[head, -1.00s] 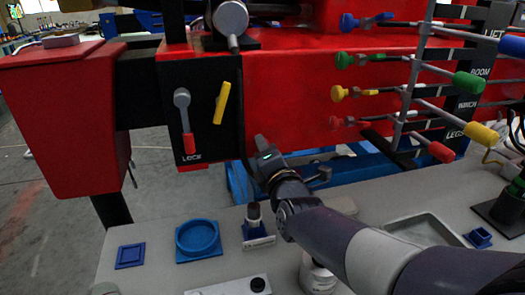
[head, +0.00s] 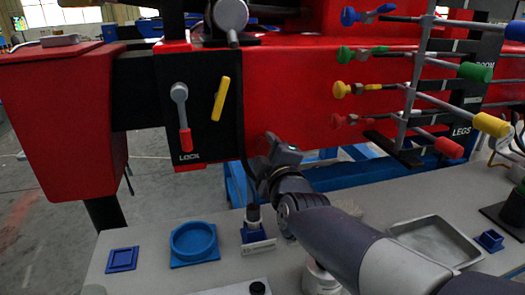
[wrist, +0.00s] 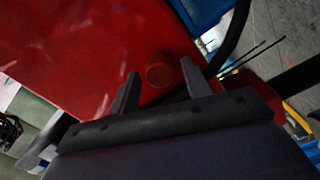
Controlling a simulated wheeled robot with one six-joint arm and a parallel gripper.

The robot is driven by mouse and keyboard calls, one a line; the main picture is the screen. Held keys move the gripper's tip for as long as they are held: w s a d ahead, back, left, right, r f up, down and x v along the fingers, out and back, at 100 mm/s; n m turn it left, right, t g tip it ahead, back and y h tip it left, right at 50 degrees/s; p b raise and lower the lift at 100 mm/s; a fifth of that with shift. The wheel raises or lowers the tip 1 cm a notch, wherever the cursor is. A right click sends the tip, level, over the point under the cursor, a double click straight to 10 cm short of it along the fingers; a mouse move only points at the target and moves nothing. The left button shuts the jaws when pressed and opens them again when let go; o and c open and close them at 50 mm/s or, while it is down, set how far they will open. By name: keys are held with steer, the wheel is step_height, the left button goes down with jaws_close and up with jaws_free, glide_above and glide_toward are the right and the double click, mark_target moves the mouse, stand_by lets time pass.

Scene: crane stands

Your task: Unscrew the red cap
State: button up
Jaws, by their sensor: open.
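A round red cap (wrist: 158,76) shows in the wrist view, low against the red beam (wrist: 110,45) and nearly the same colour as it. My gripper (wrist: 158,72) is open, with one dark finger on each side of the cap. The fingers look apart from it, and I cannot tell how far their tips are from the beam. In the head view my gripper (head: 264,156) is at the lower edge of the red beam (head: 290,100). The cap is not visible there, hidden by the gripper or blending into the beam.
A lock panel with a red-tipped lever (head: 184,120) and yellow handle (head: 221,99) stands left. Coloured control levers (head: 480,72) stand right. The table holds a blue round dish (head: 194,242), a small blue stand (head: 254,234) and a grey tray (head: 436,240). A dark hose hangs near my gripper.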

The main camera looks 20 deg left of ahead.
steer(key=shift+m, duration=0.7)
steer(key=m+b, duration=0.2)
steer(key=m, duration=0.1)
steer(key=shift+f+m, duration=0.15)
steer(key=shift+m, duration=0.25)
steer(key=shift+r+m+b, duration=0.2)
steer(key=shift+m+b, duration=0.15)
steer(key=shift+m, duration=0.35)
steer(key=shift+c, duration=0.4)
jaws_close()
